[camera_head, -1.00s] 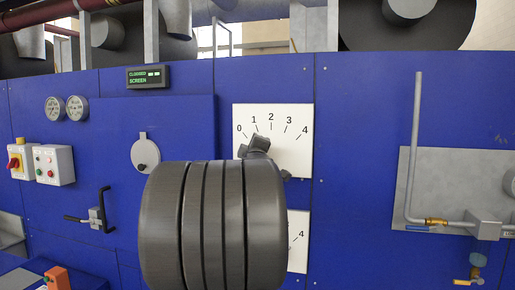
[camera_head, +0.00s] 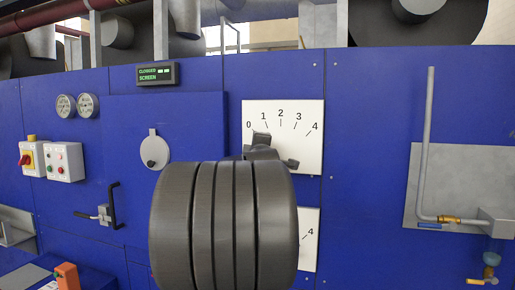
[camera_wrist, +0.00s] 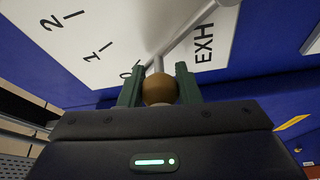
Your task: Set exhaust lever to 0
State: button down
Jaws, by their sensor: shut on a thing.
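The exhaust dial is a white plate (camera_head: 310,150) marked 0 to 4 on the blue machine wall. In the wrist view, the plate (camera_wrist: 120,30) reads "EXH". A grey lever (camera_wrist: 186,40) ends in a brownish round knob (camera_wrist: 159,91). My gripper (camera_wrist: 160,82) has its green fingers shut on this knob, one on each side. The knob is beside the 0 mark, which it and a finger partly cover. In the head view, my gripper (camera_head: 261,141) is in front of the plate, below the 0 and 1. My arm hides most of the lever there.
A second white dial plate (camera_head: 309,225) lies below, mostly hidden by my arm. To the left are a door handle (camera_head: 109,210), a switch box (camera_head: 63,163) and two gauges (camera_head: 77,106). A grey pipe (camera_head: 426,150) stands at the right. A screen (camera_head: 156,74) reads "CLOGGED SCREEN".

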jog(key=c, duration=1.2)
grip_release()
jog(key=shift+r, duration=0.2)
jog(key=shift+c, duration=0.2)
jog(key=shift+o, duration=0.9)
jog(key=shift+w+a+f, duration=0.1)
jog(key=shift+w+f, duration=0.05)
jog(key=shift+s+f, duration=0.15)
jog(key=shift+s, duration=0.4)
jog(key=s+b, duration=0.1)
jog(key=s, duration=1.1)
jog(key=shift+s+f, duration=0.3)
jog(key=shift+s, duration=0.1)
jog(key=shift+w, duration=0.15)
